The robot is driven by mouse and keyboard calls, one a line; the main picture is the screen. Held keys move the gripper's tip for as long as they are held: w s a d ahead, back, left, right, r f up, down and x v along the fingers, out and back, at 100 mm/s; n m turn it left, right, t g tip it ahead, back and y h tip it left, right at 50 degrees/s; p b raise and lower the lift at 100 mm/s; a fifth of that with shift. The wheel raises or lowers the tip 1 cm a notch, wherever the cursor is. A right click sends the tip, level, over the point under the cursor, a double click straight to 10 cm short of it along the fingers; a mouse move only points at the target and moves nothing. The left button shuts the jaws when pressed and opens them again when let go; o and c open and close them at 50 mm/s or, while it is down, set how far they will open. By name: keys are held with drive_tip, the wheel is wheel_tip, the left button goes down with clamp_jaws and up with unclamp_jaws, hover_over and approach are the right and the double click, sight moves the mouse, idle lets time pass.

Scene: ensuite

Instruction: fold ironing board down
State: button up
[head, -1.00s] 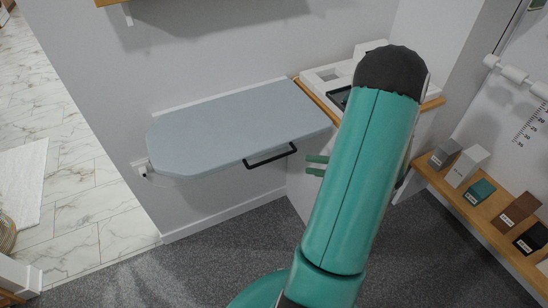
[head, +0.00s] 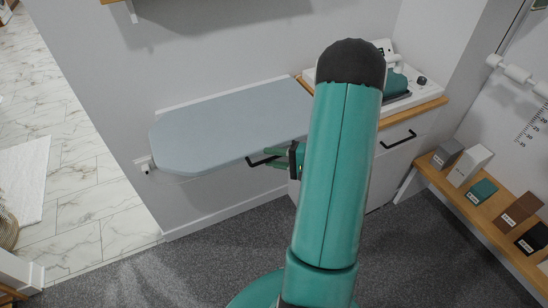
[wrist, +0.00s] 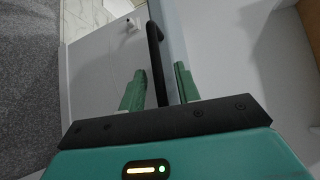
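The ironing board (head: 225,125) is a grey-blue panel standing out flat from the wall, with a rounded left end. Its black bar handle (head: 258,162) is on the front edge. My gripper (head: 270,158) is at this handle, its green fingers partly hidden by my arm in the head view. In the wrist view, the handle (wrist: 154,55) runs between the two open fingers of my gripper (wrist: 158,88), with gaps on both sides. The board's edge (wrist: 174,40) shows just right of the handle.
A white counter with a wooden edge (head: 425,108) and a black-handled drawer (head: 398,140) stands right of the board. A wooden shelf (head: 470,200) with several small boxes is at far right. A socket (head: 145,166) is by the board's left end. Grey carpet (head: 170,265) lies below.

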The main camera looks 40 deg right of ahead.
clamp_jaws()
wheel_tip(320, 180, up, 11)
drive_tip(key=w, duration=0.1)
drive_tip(key=shift+w+d+r+m+g, duration=0.2)
drive_tip(key=shift+d+m+g, duration=0.1)
drive_tip(key=shift+g, duration=0.1)
